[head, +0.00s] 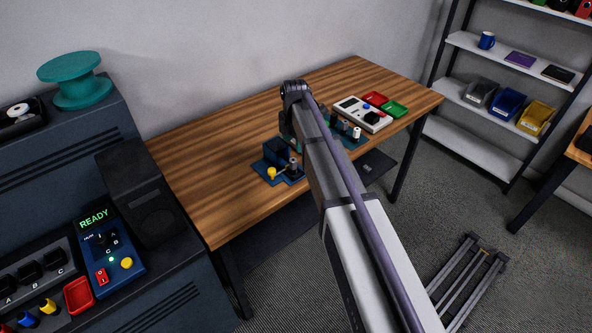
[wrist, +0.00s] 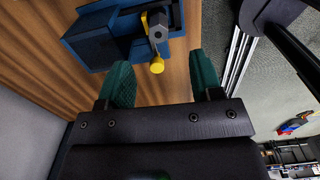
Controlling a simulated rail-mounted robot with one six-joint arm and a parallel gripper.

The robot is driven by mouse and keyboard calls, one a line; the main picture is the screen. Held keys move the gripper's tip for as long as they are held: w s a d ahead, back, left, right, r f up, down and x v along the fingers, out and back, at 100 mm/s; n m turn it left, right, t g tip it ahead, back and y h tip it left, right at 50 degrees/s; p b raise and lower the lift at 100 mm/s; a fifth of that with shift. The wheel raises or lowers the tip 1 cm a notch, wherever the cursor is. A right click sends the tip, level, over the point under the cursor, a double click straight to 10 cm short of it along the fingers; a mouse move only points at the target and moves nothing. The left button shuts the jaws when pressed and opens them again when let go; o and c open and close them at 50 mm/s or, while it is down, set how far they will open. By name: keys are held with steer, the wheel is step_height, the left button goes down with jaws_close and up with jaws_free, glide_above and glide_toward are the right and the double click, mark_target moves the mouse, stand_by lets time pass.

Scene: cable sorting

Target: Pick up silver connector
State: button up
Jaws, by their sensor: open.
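My gripper (wrist: 163,82) is open in the wrist view, with its two green fingers well apart and nothing between them. Beyond the fingertips is a blue fixture (wrist: 98,45) that carries a grey metallic part (wrist: 157,28) and a yellow-ended piece (wrist: 157,66). In the head view the same fixture (head: 264,168) sits at the table's front edge, left of my arm. I cannot tell whether the grey part is the silver connector. No other piece is clearly a silver connector. My arm hides most of my gripper in the head view.
The wooden table (head: 200,140) is bare on its left side. A pale panel (head: 372,119) stands right of my arm, beside a red tray (head: 376,98) and a green tray (head: 394,108). A console (head: 110,255) stands at left, a shelf rack (head: 490,110) at right.

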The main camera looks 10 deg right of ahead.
mark_target(294, 160)
steer(key=f+b, duration=0.4)
steer(key=f, duration=0.1)
steer(key=f+b, duration=0.4)
steer(key=shift+w+a+f, duration=0.15)
steer(key=shift+a+f, duration=0.05)
steer(key=shift+f, duration=0.2)
steer(key=shift+r, duration=0.3)
steer(key=c, duration=1)
